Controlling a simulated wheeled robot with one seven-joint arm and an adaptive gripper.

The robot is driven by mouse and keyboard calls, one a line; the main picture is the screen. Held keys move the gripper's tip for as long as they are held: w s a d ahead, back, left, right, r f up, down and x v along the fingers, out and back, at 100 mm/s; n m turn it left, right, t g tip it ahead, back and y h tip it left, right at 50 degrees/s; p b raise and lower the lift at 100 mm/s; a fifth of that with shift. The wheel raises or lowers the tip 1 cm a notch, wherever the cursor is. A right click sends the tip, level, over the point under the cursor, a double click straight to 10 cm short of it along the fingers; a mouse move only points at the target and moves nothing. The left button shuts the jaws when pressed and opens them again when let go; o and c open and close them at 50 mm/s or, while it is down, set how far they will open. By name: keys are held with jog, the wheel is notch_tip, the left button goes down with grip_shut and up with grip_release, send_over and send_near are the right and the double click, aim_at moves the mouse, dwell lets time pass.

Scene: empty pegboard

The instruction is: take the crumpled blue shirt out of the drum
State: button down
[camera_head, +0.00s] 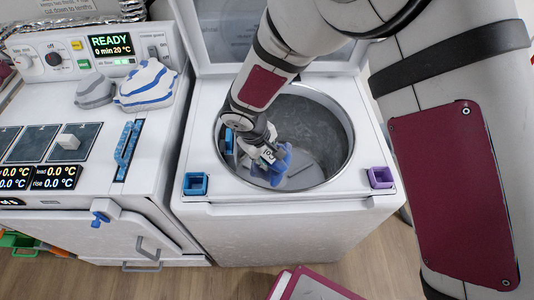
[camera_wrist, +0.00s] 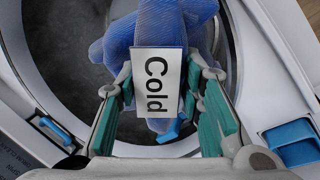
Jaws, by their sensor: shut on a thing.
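The crumpled blue shirt (camera_head: 270,170) is at the mouth of the drum in the head view. It fills the top middle of the wrist view (camera_wrist: 150,28), with a white tag reading "Cold" (camera_wrist: 158,85) on it. My gripper (camera_head: 262,152) is shut on the blue shirt; its green-padded fingers (camera_wrist: 165,100) stand on both sides of the tag. The drum (camera_head: 318,118) is a round grey metal opening in a white top-loading machine. My arm hides part of its rim. I cannot tell whether the shirt touches the drum wall.
A blue square cup (camera_head: 195,183) and a purple one (camera_head: 381,177) sit on the machine's front corners. The raised lid (camera_head: 215,40) stands behind the drum. Left is a white console (camera_head: 140,205) with a striped cloth (camera_head: 148,85) and a grey cloth (camera_head: 95,91) on top.

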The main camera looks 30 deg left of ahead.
jog(key=s+r+p, duration=0.4)
jog(key=s, duration=0.1)
jog(key=shift+s+r, duration=0.35)
dwell(0.4)
